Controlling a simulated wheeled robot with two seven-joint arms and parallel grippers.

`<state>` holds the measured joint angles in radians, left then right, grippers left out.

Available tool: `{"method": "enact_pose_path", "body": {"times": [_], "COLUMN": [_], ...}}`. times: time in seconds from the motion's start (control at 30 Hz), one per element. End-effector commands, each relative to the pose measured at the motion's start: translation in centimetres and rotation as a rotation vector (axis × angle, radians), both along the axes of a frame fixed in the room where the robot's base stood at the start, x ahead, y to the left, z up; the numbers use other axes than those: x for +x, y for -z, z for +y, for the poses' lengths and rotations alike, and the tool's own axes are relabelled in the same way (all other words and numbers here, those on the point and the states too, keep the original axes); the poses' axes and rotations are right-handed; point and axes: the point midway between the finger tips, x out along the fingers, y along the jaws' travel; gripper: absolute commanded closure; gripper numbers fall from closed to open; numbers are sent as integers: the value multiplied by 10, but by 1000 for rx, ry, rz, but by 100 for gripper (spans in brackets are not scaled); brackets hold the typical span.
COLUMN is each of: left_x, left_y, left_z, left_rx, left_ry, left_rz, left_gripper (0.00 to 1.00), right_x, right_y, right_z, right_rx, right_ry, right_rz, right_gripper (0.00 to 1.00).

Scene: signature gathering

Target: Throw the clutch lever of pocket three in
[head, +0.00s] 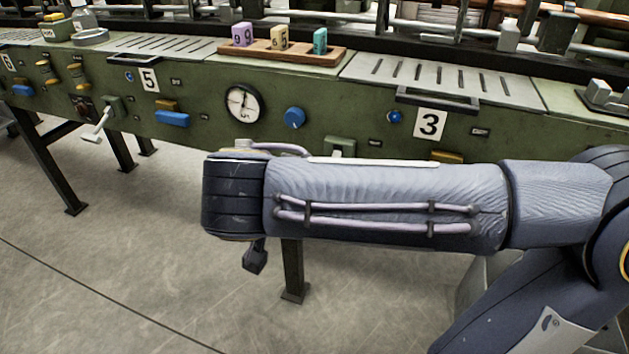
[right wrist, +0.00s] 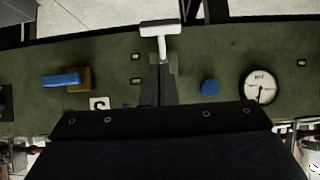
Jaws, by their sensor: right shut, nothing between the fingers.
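In the right wrist view, which is upside down, the clutch lever (right wrist: 162,28) of pocket three has a pale T-shaped handle on a short stem. It hangs below its bracket on the green panel. My right gripper (right wrist: 158,78) is shut and empty, its tips in front of the lever's bracket. I cannot tell whether they touch it. In the head view my right forearm covers the gripper and handle; only the top of the bracket (head: 341,146) shows, left of the "3" plate (head: 430,123). My left gripper is out of view.
Beside the lever are a blue knob (head: 294,118) and a round gauge (head: 243,103). Pocket five's lever (head: 98,128) sticks out further left. A wooden tray (head: 330,56) with numbered blocks stands on top. The floor in front is clear.

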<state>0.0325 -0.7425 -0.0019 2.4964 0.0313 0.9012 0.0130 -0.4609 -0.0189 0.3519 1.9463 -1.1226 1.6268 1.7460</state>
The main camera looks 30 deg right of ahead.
Motion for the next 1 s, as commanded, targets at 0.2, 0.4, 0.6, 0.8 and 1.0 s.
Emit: {"method": "enact_pose_path", "body": {"times": [0.2,0.4,0.6,0.8,1.0], "left_x": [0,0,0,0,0], "left_y": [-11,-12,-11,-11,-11], "left_z": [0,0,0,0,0], "left_rx": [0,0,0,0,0], "left_ry": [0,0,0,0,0], "left_rz": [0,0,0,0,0], "left_gripper": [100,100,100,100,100], "right_x": [-17,-22,-22,-22,-30], "right_y": [-19,-23,-23,-23,-6], "right_z": [21,26,26,26,10], "right_rx": [0,0,0,1,12], "right_ry": [-1,1,1,1,-33], "right_rz": [0,0,0,-1,104], "right_gripper": [100,100,100,100,100]}}
